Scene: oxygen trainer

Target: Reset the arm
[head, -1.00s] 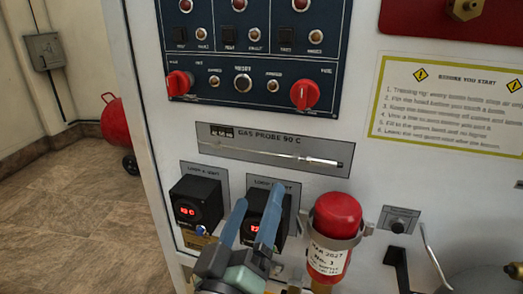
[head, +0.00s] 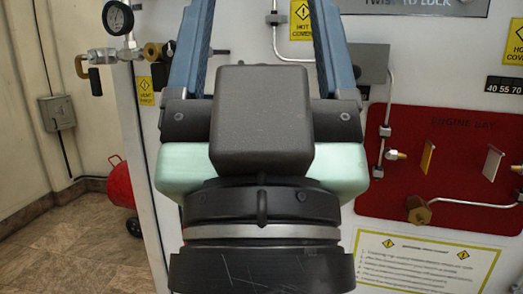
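My gripper (head: 260,22) is large and close to the camera, in front of the white panel (head: 370,85). Its two blue fingers point up and stand wide apart. Their tips run out of the top of the head view. Nothing shows between the visible parts of the fingers. The dark gripper body and pale green housing hide the middle of the panel behind it.
A red engine bay board (head: 450,165) with pipes and fittings is at right, above a yellow-edged notice (head: 425,265). A pressure gauge (head: 117,18) and a brass valve (head: 155,52) are at upper left. A red cylinder (head: 122,185) stands on the floor at left.

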